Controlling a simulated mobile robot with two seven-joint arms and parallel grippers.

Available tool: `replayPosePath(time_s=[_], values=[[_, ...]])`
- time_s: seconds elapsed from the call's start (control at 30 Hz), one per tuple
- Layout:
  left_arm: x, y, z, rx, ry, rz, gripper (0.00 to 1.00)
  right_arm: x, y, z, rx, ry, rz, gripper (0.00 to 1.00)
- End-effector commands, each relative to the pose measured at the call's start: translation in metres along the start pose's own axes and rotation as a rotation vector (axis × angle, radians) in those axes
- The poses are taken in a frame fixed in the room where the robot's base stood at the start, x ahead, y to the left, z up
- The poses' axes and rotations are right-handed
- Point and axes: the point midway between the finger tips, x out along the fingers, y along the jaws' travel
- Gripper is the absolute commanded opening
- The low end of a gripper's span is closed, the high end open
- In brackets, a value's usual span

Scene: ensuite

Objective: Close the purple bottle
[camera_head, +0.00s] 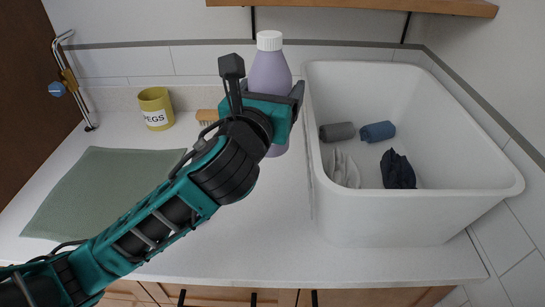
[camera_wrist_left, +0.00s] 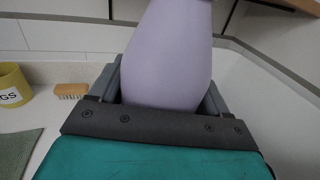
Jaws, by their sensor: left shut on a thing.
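The purple bottle (camera_head: 269,72) stands upright, just left of the white tub. Its white cap (camera_head: 269,40) sits on the top of its neck in the head view. My left gripper (camera_head: 268,98) is shut around the body of the bottle, and my arm hides part of it. In the left wrist view the bottle (camera_wrist_left: 170,55) is between the fingers of the left gripper (camera_wrist_left: 165,100), and its top is cut off. I cannot tell whether the cap is fully tight, or whether the bottle's base touches the counter. My right gripper is not in view.
The white tub (camera_head: 420,205) on the right holds several rolled or crumpled cloths. A yellow PEGS pot (camera_head: 155,108) and a wooden brush (camera_head: 207,116) stand at the back left. A green mat (camera_head: 100,190) lies at left. A wooden shelf (camera_head: 370,6) hangs above.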

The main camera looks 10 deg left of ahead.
Motion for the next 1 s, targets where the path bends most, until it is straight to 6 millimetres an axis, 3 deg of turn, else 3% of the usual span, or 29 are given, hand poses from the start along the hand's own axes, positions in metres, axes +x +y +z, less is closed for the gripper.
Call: replayPosePath(time_s=[0.1, 0.3, 0.43, 0.83, 1.0], values=[[0.0, 0.0, -0.035, 0.002, 0.005, 0.001, 0.0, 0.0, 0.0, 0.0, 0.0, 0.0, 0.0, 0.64], [0.0, 0.0, -0.076, 0.001, 0.0, 0.0, 0.0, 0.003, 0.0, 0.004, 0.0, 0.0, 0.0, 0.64], [0.0, 0.0, -0.088, 0.0, -0.004, 0.0, 0.0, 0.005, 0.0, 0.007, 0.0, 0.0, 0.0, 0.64], [0.001, 0.0, -0.091, 0.0, -0.005, 0.0, 0.0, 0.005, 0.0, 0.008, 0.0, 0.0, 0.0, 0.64], [0.001, 0.0, -0.116, 0.001, -0.001, 0.001, 0.0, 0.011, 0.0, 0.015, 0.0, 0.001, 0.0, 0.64]])
